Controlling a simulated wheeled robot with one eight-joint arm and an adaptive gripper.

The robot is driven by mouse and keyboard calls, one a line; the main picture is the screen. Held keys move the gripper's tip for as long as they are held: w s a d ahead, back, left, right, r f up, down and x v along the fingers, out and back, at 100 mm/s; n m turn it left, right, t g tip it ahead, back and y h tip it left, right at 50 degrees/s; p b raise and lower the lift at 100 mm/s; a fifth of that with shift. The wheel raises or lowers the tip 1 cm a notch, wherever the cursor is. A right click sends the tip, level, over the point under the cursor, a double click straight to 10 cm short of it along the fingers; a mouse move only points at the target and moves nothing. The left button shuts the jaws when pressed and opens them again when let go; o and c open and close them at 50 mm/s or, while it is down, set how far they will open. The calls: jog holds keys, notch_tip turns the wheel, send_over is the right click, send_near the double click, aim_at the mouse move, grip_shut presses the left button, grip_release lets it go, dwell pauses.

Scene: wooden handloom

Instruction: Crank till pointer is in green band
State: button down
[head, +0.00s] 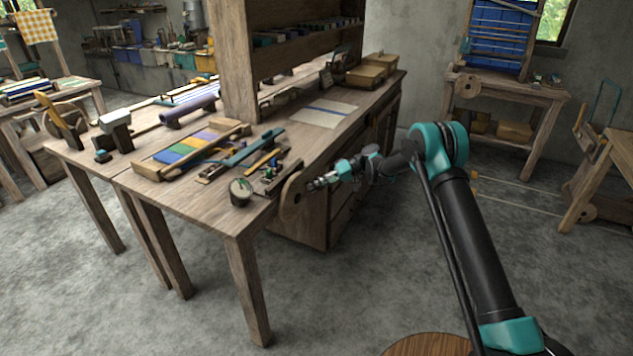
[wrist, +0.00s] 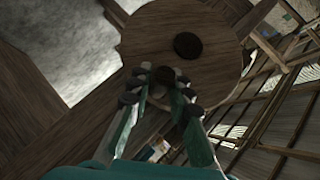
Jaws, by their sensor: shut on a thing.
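The crank is a round wooden disc (head: 292,196) on the right side of the near table. In the wrist view the disc (wrist: 150,42) fills the upper middle, with a dark round hub (wrist: 188,45). My gripper (head: 320,183) reaches it from the right. In the wrist view my gripper (wrist: 163,82) has its two fingers around a dark handle knob (wrist: 165,74) near the disc's lower rim, shut on it. A small round gauge (head: 240,191) sits at the table corner beside the crank. Its pointer and green band are too small to read.
The table (head: 190,203) holds a tray of coloured cloth (head: 187,150) and several tools behind the gauge. A cabinet with tan boxes (head: 367,76) stands behind the crank. The floor in front of the table is clear.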

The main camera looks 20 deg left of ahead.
jog(key=shift+w+f, duration=0.15)
jog(key=shift+f, duration=0.65)
jog(key=shift+f+m+g+y, duration=0.3)
jog(key=shift+f+m+g, duration=0.1)
jog(key=shift+g, duration=0.1)
jog(key=c, duration=1.4)
grip_release()
jog(key=v, duration=1.2)
